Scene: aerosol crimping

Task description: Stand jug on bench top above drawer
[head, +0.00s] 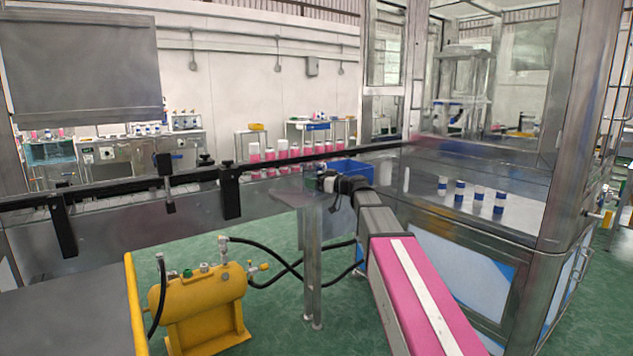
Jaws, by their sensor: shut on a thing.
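I cannot make out a jug in the head view. No drawer can be clearly told. A steel bench (130,150) with small items on top stands by the back left wall, too small to show whether it has a drawer. A flat dark grey top (70,318) with a yellow edge fills the lower left corner and its visible part is bare.
A yellow tank (200,305) with black hoses stands on the green floor. A conveyor with black rails (200,180) crosses the view. A glazed steel machine (480,210) holds several blue-and-white cans.

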